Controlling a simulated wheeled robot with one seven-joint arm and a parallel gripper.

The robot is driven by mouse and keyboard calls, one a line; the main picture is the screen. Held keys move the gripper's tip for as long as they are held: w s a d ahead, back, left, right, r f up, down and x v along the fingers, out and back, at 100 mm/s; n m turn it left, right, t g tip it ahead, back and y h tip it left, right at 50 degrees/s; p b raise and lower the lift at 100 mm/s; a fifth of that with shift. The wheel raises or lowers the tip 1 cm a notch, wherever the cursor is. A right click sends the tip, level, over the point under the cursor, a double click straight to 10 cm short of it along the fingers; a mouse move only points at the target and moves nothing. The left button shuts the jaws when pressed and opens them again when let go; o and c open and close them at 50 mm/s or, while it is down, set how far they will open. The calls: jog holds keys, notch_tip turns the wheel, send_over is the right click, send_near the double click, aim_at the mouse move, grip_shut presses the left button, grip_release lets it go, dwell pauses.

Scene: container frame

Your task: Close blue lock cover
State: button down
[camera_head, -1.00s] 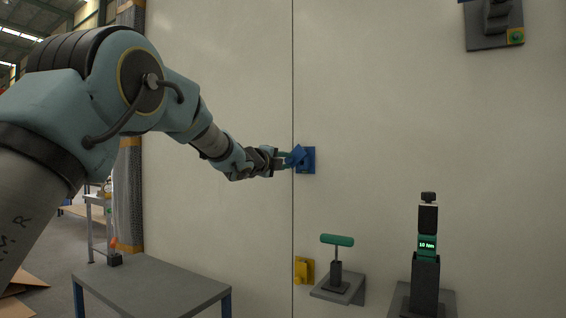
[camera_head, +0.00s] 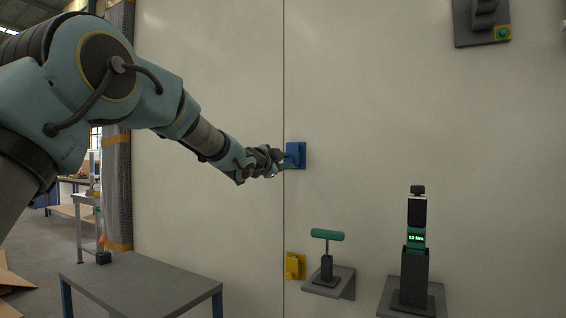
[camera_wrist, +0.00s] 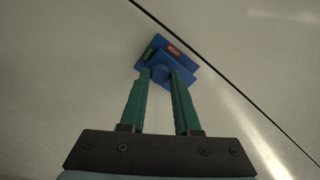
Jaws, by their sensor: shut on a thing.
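The blue lock (camera_head: 300,155) is fixed on the pale wall panel, beside the vertical seam. My gripper (camera_head: 283,161) is at the lock from the left. In the wrist view its two green fingers (camera_wrist: 161,80) stand on either side of the rounded blue part and are shut on it. The lettering on the labels is too small to read. The fingers hide part of the cover.
A yellow lock (camera_head: 295,266) sits lower on the wall. A green-handled tool (camera_head: 327,236) stands on a small shelf, and a torque tool (camera_head: 415,240) stands in a holder at right. A grey table (camera_head: 140,285) is below my arm.

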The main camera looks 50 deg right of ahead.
jog(key=shift+s+f+n, duration=0.1)
jog(key=shift+n, duration=0.2)
jog(key=c, duration=0.6)
grip_release()
jog(key=b+v, duration=0.3)
jog(key=v, duration=0.8)
